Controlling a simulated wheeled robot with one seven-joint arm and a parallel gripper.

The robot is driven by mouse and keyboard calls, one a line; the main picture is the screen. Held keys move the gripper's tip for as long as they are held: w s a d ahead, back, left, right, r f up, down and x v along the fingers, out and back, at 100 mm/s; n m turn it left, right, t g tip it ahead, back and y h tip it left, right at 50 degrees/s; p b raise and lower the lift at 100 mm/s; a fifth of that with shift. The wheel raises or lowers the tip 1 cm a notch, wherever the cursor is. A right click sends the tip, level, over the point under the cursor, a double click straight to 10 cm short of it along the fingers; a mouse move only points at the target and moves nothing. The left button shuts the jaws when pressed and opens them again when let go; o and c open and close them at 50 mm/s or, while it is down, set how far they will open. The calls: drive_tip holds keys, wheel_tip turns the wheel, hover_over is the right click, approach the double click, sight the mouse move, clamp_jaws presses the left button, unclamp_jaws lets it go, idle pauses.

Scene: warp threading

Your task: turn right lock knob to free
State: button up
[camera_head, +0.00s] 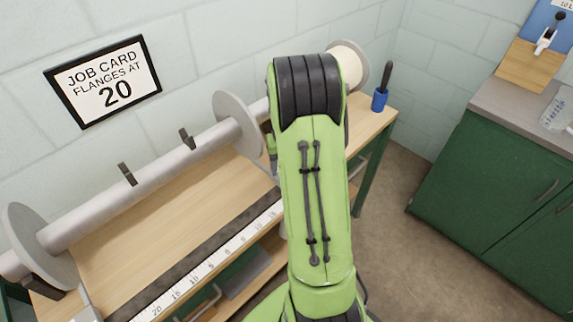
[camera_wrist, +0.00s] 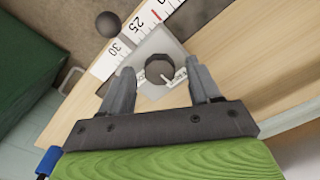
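The lock knob is a dark round knob (camera_wrist: 158,67) on a light grey plate (camera_wrist: 158,42) with a white pointer mark beside it. In the wrist view my gripper (camera_wrist: 161,75) is open, with one finger on each side of the knob. Gaps show between the fingers and the knob. I cannot tell how far the fingertips are above the plate. In the head view my green arm covers this area, so the knob and my gripper are hidden there.
A white ruler (camera_head: 205,268) runs along the bench front; its 25 to 30 end shows in the wrist view. A dark ball (camera_wrist: 108,24) is near it. A grey beam with flanges (camera_head: 237,124) spans the bench (camera_head: 150,215). A blue cup (camera_head: 379,100) stands right.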

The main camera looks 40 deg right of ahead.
wheel_tip(320, 180, up, 16)
drive_tip(key=p, duration=0.4)
drive_tip(key=shift+f+p, duration=0.15)
drive_tip(key=shift+p, duration=0.2)
